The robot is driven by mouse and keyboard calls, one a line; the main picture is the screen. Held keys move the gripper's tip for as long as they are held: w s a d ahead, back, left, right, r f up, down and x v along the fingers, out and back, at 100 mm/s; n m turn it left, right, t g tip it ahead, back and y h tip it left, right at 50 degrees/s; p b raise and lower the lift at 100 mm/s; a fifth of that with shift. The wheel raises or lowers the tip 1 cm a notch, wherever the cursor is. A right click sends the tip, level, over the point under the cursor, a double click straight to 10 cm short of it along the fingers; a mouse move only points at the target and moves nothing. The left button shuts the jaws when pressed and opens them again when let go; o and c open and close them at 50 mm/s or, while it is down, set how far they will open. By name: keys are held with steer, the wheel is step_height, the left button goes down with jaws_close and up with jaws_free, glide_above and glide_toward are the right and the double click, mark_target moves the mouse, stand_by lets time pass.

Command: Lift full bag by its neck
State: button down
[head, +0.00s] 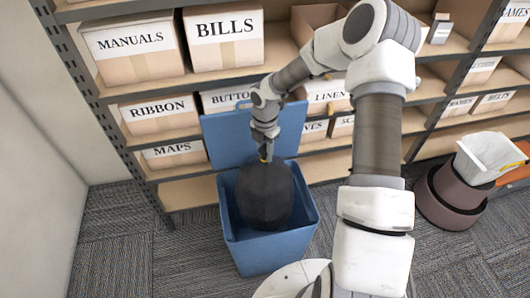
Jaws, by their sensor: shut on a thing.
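A full black bag (266,197) stands in the open blue bin (270,256), its rounded body showing above the rim. Its neck is gathered at the top, where a small yellow spot shows. My gripper (264,156) is above the bag, pointing down, and is shut on the bag's neck. The fingertips are small in the head view and partly merge with the dark neck. The lower part of the bag is hidden by the bin walls. The bin's blue lid (222,137) stands open behind the bag, against the shelf side.
A metal shelf with labelled cardboard boxes (225,38) stands close behind the bin. A wall (35,150) is at the left. Brown round containers (449,196) with a pale bin-like object (490,155) are at the right. Carpet is clear left of the bin.

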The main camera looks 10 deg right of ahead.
step_height(320, 180, up, 8)
steer(key=p, duration=0.5)
steer(key=shift+f+p, duration=0.1)
steer(key=shift+p, duration=0.3)
step_height(320, 180, up, 10)
steer(key=p, duration=0.8)
steer(key=shift+p, duration=0.3)
